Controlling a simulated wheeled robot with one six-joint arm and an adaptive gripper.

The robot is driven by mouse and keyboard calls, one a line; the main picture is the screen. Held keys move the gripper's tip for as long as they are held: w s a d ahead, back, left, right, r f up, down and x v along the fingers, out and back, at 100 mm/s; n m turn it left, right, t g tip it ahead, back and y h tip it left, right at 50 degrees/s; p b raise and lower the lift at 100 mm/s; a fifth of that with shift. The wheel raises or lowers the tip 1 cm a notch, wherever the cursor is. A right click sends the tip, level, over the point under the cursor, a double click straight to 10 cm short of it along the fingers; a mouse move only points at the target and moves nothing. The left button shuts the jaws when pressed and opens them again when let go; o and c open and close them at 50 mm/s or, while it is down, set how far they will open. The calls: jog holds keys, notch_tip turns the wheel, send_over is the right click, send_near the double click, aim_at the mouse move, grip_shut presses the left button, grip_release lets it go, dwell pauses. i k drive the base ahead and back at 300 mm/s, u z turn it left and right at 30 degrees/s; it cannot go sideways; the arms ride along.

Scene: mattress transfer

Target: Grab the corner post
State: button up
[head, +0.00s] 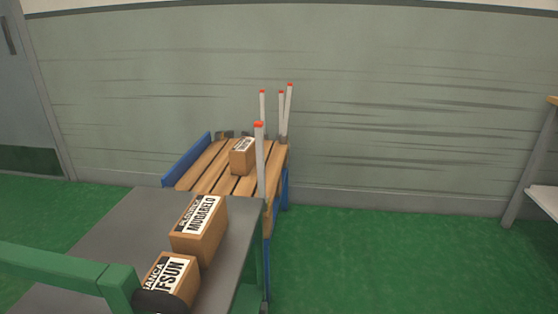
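Several slim white posts with red tips stand along the right side and far end of a wooden slatted platform. The nearest post (260,165) stands upright at the platform's near right corner. Behind it are a far post (262,107) and two posts close together at the far right, one upright (281,115) and one leaning slightly (288,112). Which one is the corner post I cannot tell for certain. My gripper does not show clearly in the head view.
The slatted platform (208,163) has a blue side board (187,158) and carries a small carton. In front, a grey tabletop (130,225) with a green frame (55,265) holds two cartons (200,228) (170,278). Green floor (400,255) is open at right.

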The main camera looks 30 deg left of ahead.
aim_at(258, 126)
jog(key=u, duration=0.35)
jog(key=i, duration=0.9)
jog(key=u, duration=0.5)
